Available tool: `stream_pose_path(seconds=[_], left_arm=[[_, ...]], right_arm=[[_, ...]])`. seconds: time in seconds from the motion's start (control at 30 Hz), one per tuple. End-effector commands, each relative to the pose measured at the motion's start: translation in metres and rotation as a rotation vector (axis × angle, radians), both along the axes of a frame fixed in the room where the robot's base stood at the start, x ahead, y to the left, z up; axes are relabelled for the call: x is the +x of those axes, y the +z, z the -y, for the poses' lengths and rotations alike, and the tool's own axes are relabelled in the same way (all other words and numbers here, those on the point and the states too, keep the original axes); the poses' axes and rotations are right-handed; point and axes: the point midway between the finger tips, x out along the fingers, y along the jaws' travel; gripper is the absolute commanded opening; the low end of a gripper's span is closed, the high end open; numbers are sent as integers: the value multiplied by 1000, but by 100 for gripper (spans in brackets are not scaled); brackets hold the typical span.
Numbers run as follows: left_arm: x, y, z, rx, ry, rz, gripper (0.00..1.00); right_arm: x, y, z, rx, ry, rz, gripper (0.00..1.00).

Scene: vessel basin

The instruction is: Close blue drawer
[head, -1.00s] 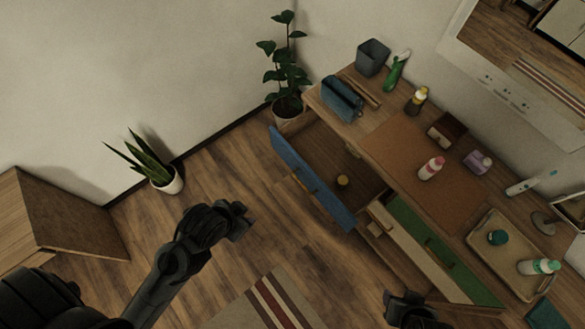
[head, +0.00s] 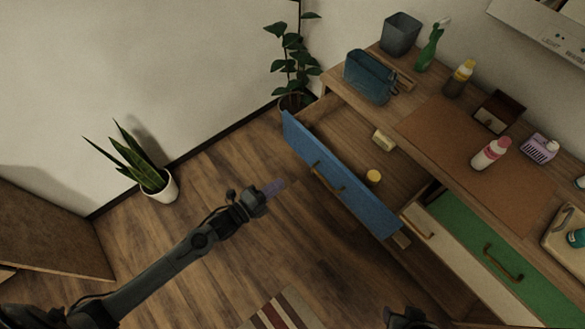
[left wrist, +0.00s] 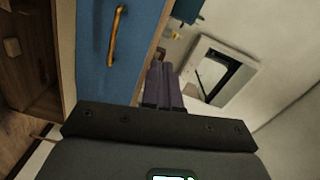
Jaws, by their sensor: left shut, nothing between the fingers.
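The blue drawer (head: 338,178) is pulled out from the wooden desk, with its blue front facing left and a brass handle (head: 326,178) on it. A small yellow-topped item (head: 373,177) and a pale block (head: 384,140) are inside it. My left gripper (head: 275,187) is shut and empty, in front of the blue front and apart from it, left of the handle. In the left wrist view the shut purple-grey fingers (left wrist: 163,84) point past the blue front (left wrist: 92,70) and its handle (left wrist: 115,38). Part of my right arm shows at the bottom edge; its fingers cannot be made out.
A green-fronted drawer (head: 465,240) and a cream-fronted one (head: 440,240) stand partly open to the right. Bottles, a dark bin (head: 400,34) and a blue container (head: 370,76) stand on the desk. Potted plants (head: 150,175) stand by the wall. The floor before the blue drawer is clear.

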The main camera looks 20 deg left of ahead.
Motion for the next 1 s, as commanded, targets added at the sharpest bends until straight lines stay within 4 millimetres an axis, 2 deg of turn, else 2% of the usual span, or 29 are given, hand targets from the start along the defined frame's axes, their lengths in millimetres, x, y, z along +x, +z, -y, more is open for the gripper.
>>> stream_pose_path(seconds=[0.03,0.1,0.2,0.3,0.4,0.53,0.77,1.0], left_arm=[[8,-40,-8,24,-12,21,0],[18,-64,-18,51,-22,35,0],[33,-94,-33,93,-24,42,0],[46,-111,-43,123,-27,60,0],[57,-116,-47,139,-31,86,0],[67,-117,-51,150,-31,109,0],[81,-115,-47,150,-28,122,0],[112,-115,-31,147,-27,124,0]], right_arm=[[0,-39,0,-1,1,0,47],[0,-63,1,-4,2,1,47],[0,-93,2,-7,4,0,47],[0,-118,2,-11,6,0,47],[0,-136,3,-11,7,0,47],[0,-149,3,-11,6,0,47],[0,-155,3,-10,5,1,47],[0,-162,1,-5,2,2,47]])
